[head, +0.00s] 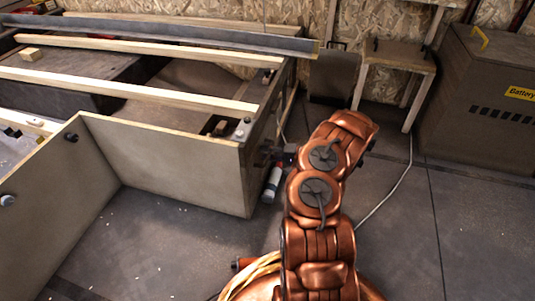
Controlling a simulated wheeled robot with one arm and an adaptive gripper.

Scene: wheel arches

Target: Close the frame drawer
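The long frame (200,142) with wooden slats fills the left half of the head view. Its pale grey panels (170,165) meet at an inner corner on the lower left. I cannot tell which panel belongs to the drawer or how far it stands open. My copper arm reaches up from the bottom middle. My small dark gripper (270,154) is at its left side, close to the right end of the front panel. I cannot tell whether it touches the frame, and its fingers are too small and dark to read.
A white bottle (271,186) with a red end is on the floor just below my gripper. A wooden stand (400,58) and a dark battery cabinet (480,95) are at the back right. A pale cable (388,195) crosses the floor. Floor at the right is mostly clear.

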